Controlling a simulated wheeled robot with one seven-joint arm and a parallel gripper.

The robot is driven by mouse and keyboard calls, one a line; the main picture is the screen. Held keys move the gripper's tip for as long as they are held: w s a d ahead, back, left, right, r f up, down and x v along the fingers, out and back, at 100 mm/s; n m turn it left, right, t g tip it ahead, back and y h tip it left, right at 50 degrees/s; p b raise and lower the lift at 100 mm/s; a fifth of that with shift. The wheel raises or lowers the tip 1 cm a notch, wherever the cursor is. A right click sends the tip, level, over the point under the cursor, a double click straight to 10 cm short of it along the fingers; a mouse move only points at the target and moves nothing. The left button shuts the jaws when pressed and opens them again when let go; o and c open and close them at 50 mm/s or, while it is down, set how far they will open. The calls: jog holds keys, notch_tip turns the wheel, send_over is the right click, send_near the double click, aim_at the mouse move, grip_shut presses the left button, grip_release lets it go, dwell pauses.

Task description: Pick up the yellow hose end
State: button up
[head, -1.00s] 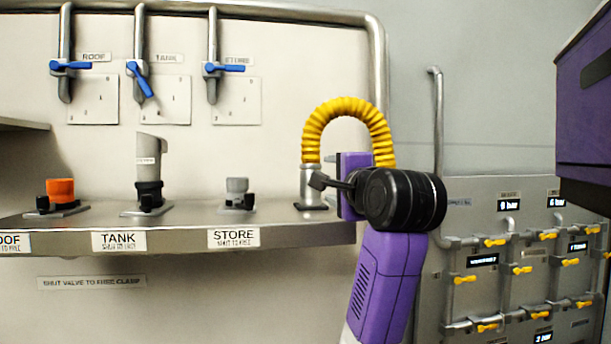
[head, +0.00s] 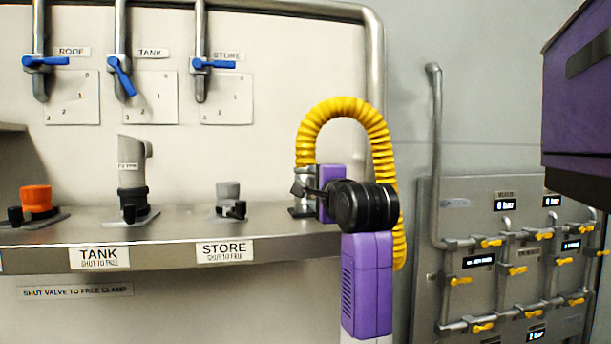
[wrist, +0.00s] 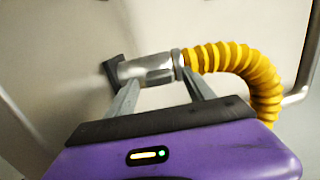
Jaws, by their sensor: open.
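The yellow ribbed hose (head: 345,107) arches up and down again at the right end of the metal ledge. In the wrist view the yellow hose (wrist: 235,58) bends right and down from a grey metal end piece (wrist: 150,68). That end piece meets a dark base at its left. My gripper (head: 305,188) is at the hose's left end, above the ledge, and partly hides the metal piece there. In the wrist view my gripper (wrist: 158,78) is open, with its fingers apart on either side of the metal end piece. Contact cannot be told.
The ledge (head: 180,238) carries a grey STORE fitting (head: 229,191), a grey TANK pipe piece (head: 132,178) and an orange cap (head: 36,199). Blue valve handles (head: 121,77) are on the wall above. A panel with yellow valves (head: 517,269) stands at right.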

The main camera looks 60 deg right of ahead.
jog(key=shift+w+d, duration=0.1)
grip_shut()
jog(key=shift+r, duration=0.15)
dwell(0.4)
notch_tip(320, 180, up, 20)
jog(key=b, duration=0.3)
dwell(0.5)
